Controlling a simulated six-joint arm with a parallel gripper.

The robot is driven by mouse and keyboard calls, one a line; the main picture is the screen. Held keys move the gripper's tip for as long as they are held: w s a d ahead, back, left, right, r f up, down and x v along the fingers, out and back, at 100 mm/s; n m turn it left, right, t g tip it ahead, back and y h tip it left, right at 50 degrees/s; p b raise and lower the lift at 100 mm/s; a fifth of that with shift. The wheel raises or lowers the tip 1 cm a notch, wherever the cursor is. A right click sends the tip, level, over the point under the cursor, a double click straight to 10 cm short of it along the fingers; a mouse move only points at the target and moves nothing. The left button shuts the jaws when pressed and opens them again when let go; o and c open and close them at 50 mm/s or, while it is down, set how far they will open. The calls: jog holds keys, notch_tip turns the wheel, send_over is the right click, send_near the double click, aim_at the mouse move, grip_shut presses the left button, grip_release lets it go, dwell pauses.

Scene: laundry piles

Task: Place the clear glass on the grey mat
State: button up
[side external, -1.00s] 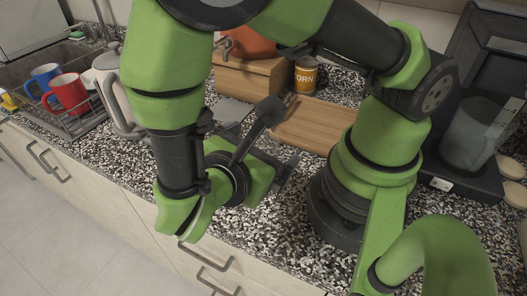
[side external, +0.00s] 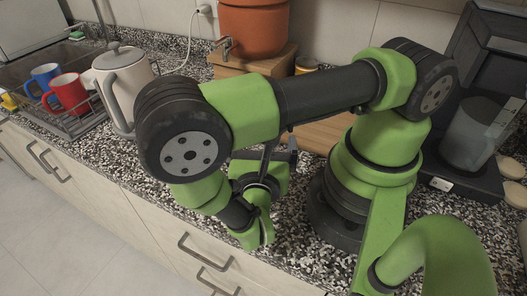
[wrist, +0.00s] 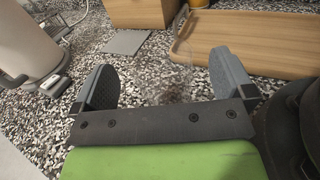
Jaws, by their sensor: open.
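The clear glass (wrist: 172,84) shows faintly in the wrist view as a see-through shape between my fingers, over the speckled counter. My gripper (wrist: 162,66) is open, with one grey finger on each side of the glass; I cannot tell whether either touches it. The grey mat (wrist: 127,41) lies flat on the counter beyond the left finger, in front of a wooden box. In the side view my gripper (side external: 280,152) is low over the counter and partly hidden by my arm. I cannot make out the glass or mat there.
A wooden board (wrist: 245,42) lies beyond the right finger. A pale kettle (side external: 122,82) stands at left, beside a rack with a red mug (side external: 68,93) and a blue mug (side external: 44,75). A terracotta pot (side external: 253,27) sits on a wooden box. A coffee machine (side external: 470,135) stands at right.

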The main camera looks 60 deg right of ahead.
jog(key=shift+x, duration=1.4)
jog(key=shift+c, duration=0.5)
jog(key=c, duration=1.1)
jog(key=shift+o, duration=0.2)
notch_tip(320, 180, up, 9)
jog(key=w+f, duration=0.5)
jog(key=w, duration=0.6)
jog(key=x, duration=1.7)
jog(key=shift+w+r, duration=0.1)
jog(key=shift+w, duration=0.1)
jog(key=shift+f, duration=1.7)
